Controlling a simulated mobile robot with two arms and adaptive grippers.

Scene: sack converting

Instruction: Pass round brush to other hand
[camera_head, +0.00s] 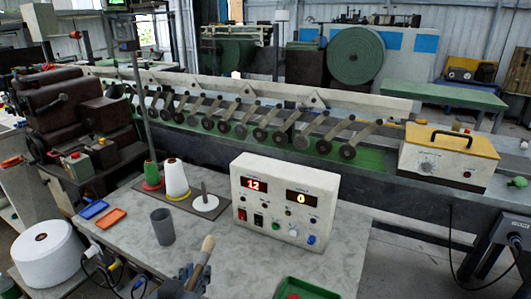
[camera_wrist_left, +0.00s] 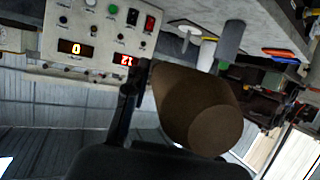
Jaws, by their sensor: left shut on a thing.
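The round brush (camera_head: 201,262) stands tilted at the bottom of the head view, with its pale tip upward and its brown shaft below. In the left wrist view a thick brown cylinder, the end of the brush (camera_wrist_left: 190,110), fills the middle close to the camera. My left gripper (camera_head: 187,279) is shut on the brush, above the front part of the grey table; its dark finger shows beside the brush in the wrist view. The lower part of the brush is hidden by the gripper and the picture's edge. My right gripper is not in view.
A control box (camera_head: 284,205) with red displays stands on the grey table (camera_head: 340,243) behind the brush. A grey cup (camera_head: 162,227) stands to the left. A green tray (camera_head: 300,290) is at the front right.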

